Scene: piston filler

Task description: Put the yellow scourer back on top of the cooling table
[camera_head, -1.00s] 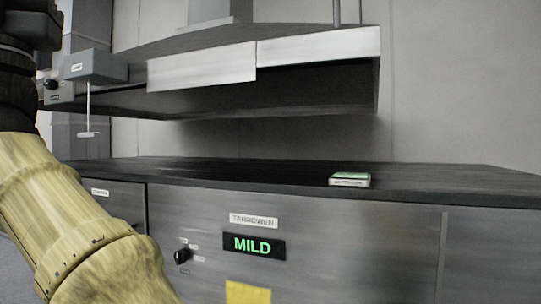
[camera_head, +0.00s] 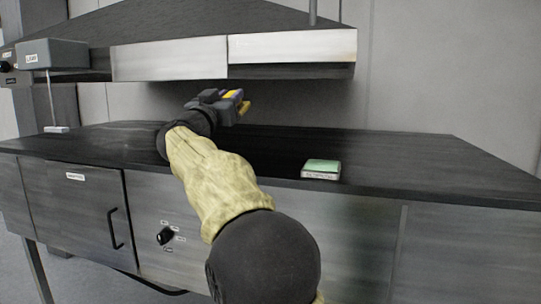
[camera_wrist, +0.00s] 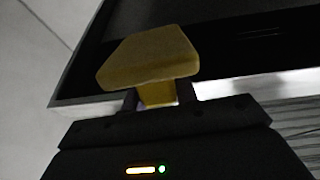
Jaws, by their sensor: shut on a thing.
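My gripper (camera_head: 240,104) is stretched out over the dark top of the cooling table (camera_head: 400,160), below the hood. It is shut on the yellow scourer (camera_wrist: 150,57), a yellow block that stands out beyond the fingers in the wrist view. In the head view only small yellow parts of the scourer (camera_head: 245,107) show at the gripper's end. The scourer seems to be held above the top; the exact gap cannot be told.
A small green-topped box (camera_head: 322,168) lies near the table's front edge, right of my arm. The hood (camera_head: 290,47) hangs low over the table. A grey lamp box (camera_head: 52,55) with a hanging pull is at left. The right part of the top is clear.

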